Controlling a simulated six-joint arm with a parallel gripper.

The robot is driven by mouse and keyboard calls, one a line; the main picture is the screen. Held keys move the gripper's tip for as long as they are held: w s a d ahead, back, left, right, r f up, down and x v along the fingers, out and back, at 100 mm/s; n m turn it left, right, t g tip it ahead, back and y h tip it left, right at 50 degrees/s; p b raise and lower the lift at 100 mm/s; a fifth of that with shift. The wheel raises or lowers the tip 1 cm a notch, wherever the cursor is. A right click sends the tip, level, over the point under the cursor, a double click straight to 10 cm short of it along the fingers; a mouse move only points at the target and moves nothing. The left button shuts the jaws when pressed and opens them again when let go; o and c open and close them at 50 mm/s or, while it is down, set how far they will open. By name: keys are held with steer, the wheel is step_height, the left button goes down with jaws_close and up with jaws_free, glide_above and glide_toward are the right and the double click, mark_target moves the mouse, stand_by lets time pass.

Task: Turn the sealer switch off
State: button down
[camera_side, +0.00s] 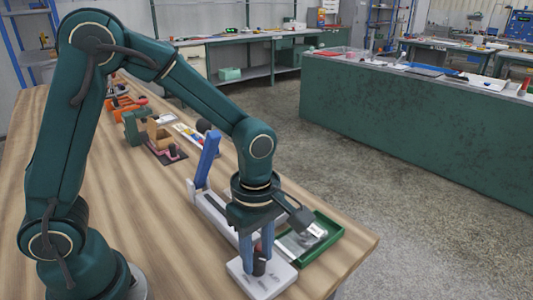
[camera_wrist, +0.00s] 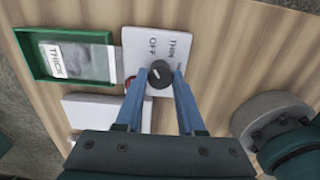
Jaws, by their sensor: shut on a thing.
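The sealer switch is a black knob (camera_side: 260,265) on a white plate (camera_side: 262,284) near the front of the table. In the wrist view the knob (camera_wrist: 160,76) sits on the plate (camera_wrist: 152,46), which reads OFF and THIN; another label is partly hidden. My gripper (camera_side: 256,252) points down, its blue fingers shut on the knob from both sides, as the wrist view (camera_wrist: 160,80) also shows. A small pale mark shows on the knob, but which label it points at I cannot tell. The sealer has a raised blue lever (camera_side: 207,158) and a white base (camera_side: 205,203).
A green tray (camera_wrist: 32,62) beside the plate holds a clear bag labelled THICK (camera_wrist: 70,62). Orange and green items (camera_side: 133,125) stand farther back on the wooden table (camera_side: 165,240). Bare tabletop lies left of the sealer in the side view.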

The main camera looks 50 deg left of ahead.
mark_target(258, 258)
stand_by(0.3)
steer(key=c, duration=0.5)
jaws_free()
steer(key=shift+r, duration=0.1)
steer(key=shift+r, duration=2.5)
